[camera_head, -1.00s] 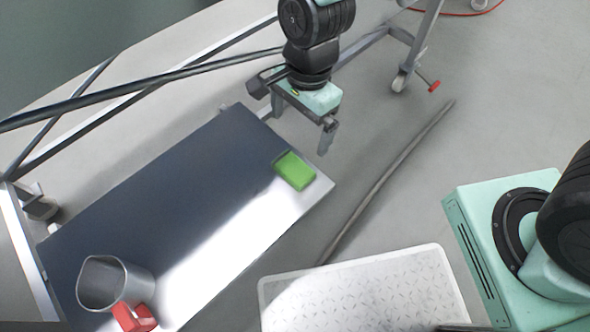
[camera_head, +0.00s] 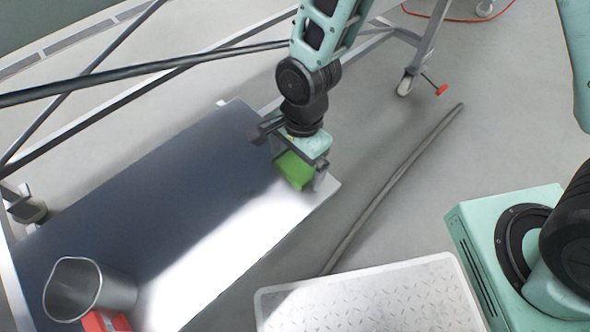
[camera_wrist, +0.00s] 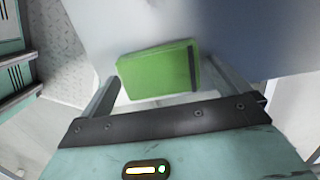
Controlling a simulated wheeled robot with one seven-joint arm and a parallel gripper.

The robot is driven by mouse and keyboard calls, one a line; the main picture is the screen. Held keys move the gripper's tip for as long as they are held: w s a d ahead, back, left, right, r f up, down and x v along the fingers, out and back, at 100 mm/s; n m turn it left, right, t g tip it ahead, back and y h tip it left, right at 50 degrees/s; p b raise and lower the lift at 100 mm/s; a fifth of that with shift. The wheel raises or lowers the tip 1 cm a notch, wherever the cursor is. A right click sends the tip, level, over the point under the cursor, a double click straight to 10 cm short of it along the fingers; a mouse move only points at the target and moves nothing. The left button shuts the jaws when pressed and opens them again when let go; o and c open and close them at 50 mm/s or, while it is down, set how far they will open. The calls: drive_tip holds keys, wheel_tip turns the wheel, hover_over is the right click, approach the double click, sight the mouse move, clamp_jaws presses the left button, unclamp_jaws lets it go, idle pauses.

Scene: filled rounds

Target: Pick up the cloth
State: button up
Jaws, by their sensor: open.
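A green block-like item (camera_head: 294,172), the only thing here that could be the cloth, lies near the right end of the dark grey and white bench top (camera_head: 150,185). It has a dark stripe along one edge in the wrist view (camera_wrist: 160,73). My gripper (camera_head: 292,165) is over it, with its fingers apart on either side. In the wrist view the item sits just beyond and between the two fingers (camera_wrist: 165,95). Whether the fingers touch it cannot be told. The gripper hides part of the item in the head view.
A metal pitcher (camera_head: 88,291) and a red object (camera_head: 100,322) stand at the bench's near left end. Metal frame bars (camera_head: 150,75) run behind the bench. A grey pole or hose (camera_head: 395,185) lies on the floor to the right.

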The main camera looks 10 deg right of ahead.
sight(296, 165)
drive_tip(key=shift+f, duration=0.1)
drive_tip(key=c, duration=0.9)
wheel_tip(296, 165, up, 10)
drive_tip(key=p, duration=0.4)
drive_tip(key=shift+p, duration=0.35)
drive_tip(key=o, duration=0.3)
drive_tip(key=shift+c, duration=0.5)
drive_tip(key=shift+s, duration=0.1)
